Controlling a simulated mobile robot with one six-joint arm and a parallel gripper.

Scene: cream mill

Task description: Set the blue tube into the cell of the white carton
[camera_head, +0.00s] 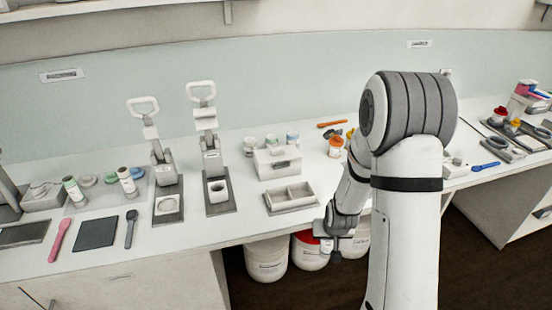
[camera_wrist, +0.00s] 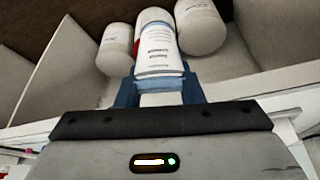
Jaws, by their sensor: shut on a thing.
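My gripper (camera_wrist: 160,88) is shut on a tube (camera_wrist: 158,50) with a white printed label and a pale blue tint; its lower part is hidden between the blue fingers. In the head view my gripper (camera_head: 328,243) hangs beyond the bench's front edge, and the held tube is too small to make out there. A low, pale open carton (camera_head: 292,208) with divided cells sits on the bench, up and left of my gripper. Its cells look empty.
Two presses with upright handles (camera_head: 212,165) stand left of the carton. Several jars (camera_head: 249,147) stand behind the box. The bench in front of the carton is clear.

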